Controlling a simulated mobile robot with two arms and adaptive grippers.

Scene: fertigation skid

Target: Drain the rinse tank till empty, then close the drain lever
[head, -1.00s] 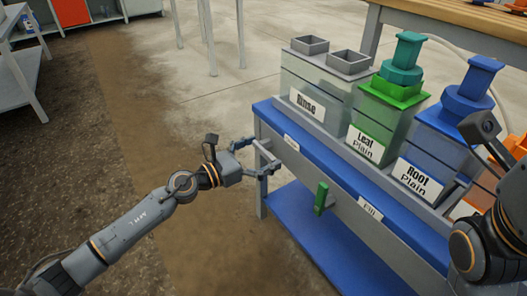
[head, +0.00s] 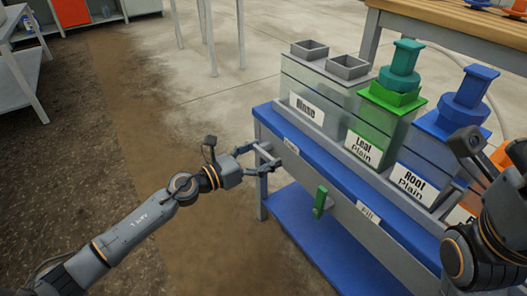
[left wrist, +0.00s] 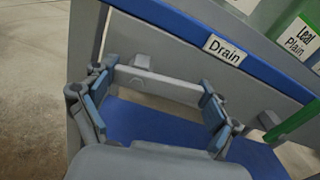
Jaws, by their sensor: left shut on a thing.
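The rinse tank (head: 318,92) is a pale, see-through box labelled "Rinse" at the left end of the skid. I cannot make out a liquid level in it. The drain lever (left wrist: 155,84) is a grey bar under the "Drain" label (left wrist: 225,48), lying roughly crosswise in the left wrist view. My left gripper (head: 262,161) is at the lever on the skid's front, shut on it, with a finger toward each end of the bar (left wrist: 157,98). My right arm is at the right edge of the head view; its fingers are not clear.
A green lever (head: 321,200) hangs under the "Fill" label (head: 368,214), right of my left gripper. The Leaf tank (head: 380,125) and Root tank (head: 440,150) stand right of the rinse tank. A blue lower shelf (head: 320,240) sticks out below.

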